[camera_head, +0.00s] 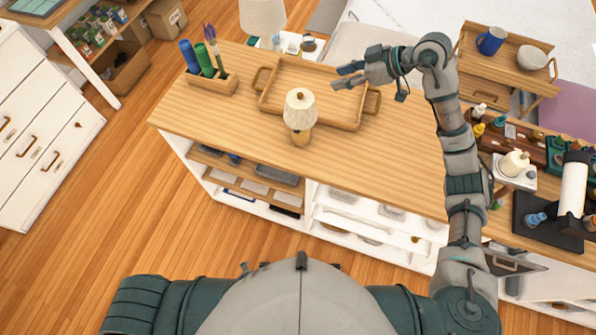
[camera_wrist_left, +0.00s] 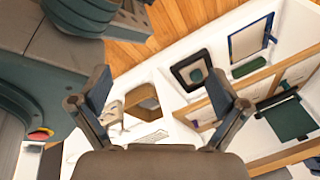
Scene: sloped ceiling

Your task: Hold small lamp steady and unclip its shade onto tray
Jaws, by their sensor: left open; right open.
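The small lamp (camera_head: 300,117) stands upright on the wooden counter, with a cream pleated shade (camera_head: 300,108) on a short wooden base (camera_head: 300,138). The wooden tray (camera_head: 288,72) lies just behind the lamp, with a handle at each end. My right gripper (camera_head: 343,77) is open and empty above the right part of the tray, to the right of the lamp and apart from it. My left gripper is not in the head view. In the left wrist view my left gripper (camera_wrist_left: 160,105) is open and empty, facing white shelves below the counter level; the lamp does not show there.
A wooden holder (camera_head: 211,83) with blue and green bottles stands at the counter's left end. A larger lamp (camera_head: 263,18) stands behind the tray. Bottles and a paper roll (camera_head: 573,187) crowd the right side. The counter right of the small lamp (camera_head: 390,155) is clear.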

